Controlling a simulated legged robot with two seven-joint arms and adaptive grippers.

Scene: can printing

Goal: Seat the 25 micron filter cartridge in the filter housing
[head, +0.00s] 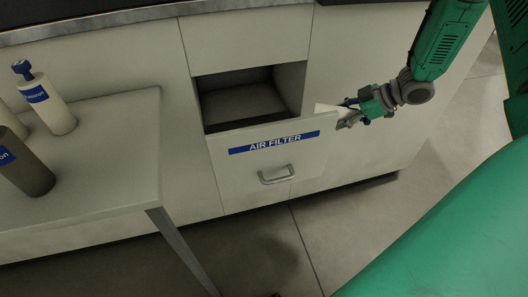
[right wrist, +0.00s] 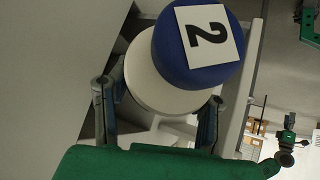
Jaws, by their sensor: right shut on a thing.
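In the right wrist view, my right gripper (right wrist: 157,112) is shut on a white round cartridge (right wrist: 148,82) with a blue cap and a black "2" on a white label. Its far end is hidden, and no "25" can be read. In the head view my right gripper (head: 350,114) is at the right end of an open drawer front (head: 235,172) labelled "AIR FILTER". A pale piece (head: 326,109) shows beside the gripper; I cannot tell whether it is the cartridge or the drawer's side. My left gripper is not in view.
A dark cavity (head: 240,103) shows behind the drawer front, which carries a metal handle (head: 276,175). A side table (head: 105,170) at left holds a white bottle (head: 58,118) with a blue top and a dark bottle (head: 25,172). Floor right of the cabinet is clear.

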